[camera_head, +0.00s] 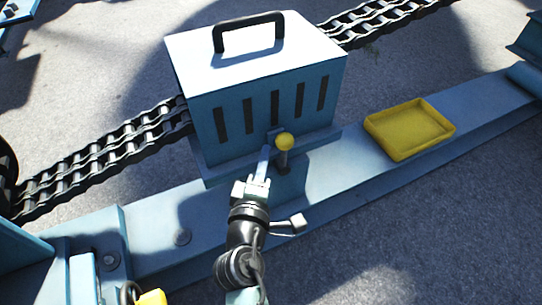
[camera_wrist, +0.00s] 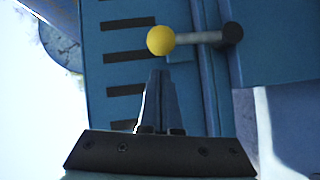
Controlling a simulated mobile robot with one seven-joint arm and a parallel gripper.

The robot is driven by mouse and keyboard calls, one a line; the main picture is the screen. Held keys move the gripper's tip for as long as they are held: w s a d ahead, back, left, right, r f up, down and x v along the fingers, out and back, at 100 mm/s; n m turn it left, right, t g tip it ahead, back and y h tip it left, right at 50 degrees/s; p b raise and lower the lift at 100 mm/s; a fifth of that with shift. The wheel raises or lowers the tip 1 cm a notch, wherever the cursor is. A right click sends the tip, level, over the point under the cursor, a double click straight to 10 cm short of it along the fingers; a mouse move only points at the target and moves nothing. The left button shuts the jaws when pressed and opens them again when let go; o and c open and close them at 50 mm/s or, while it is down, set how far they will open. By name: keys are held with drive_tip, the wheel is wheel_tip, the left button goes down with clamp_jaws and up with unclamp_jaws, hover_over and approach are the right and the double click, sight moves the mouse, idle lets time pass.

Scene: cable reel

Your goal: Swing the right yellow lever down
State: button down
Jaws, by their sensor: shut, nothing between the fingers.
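A lever with a yellow ball knob (camera_head: 284,141) stands at the front of a blue slotted box (camera_head: 262,100). Its short grey rod runs down from the knob to a dark pivot, so the lever points up. In the wrist view the knob (camera_wrist: 160,40) is just beyond my fingertips, with the rod (camera_wrist: 200,38) reaching right to the dark pivot. My gripper (camera_head: 265,150) is shut and empty, just left of the knob in the head view. It also shows in the wrist view (camera_wrist: 160,76), where a small gap seems to separate the tips from the knob.
The box has a dark top handle (camera_head: 248,22) and sits on a long blue beam (camera_head: 340,172). A yellow tray (camera_head: 410,128) lies on the beam to the right. A heavy chain (camera_head: 105,150) meets the box's left side. A yellow object (camera_head: 151,298) is cut off at the bottom edge.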

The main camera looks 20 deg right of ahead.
drive_tip(key=shift+w+d+f, duration=0.1)
drive_tip(key=shift+w+d, duration=0.05)
drive_tip(key=shift+d, duration=0.3)
drive_tip(key=shift+w+d+f, duration=0.1)
drive_tip(key=shift+d, duration=0.35)
drive_tip(key=shift+r, duration=0.1)
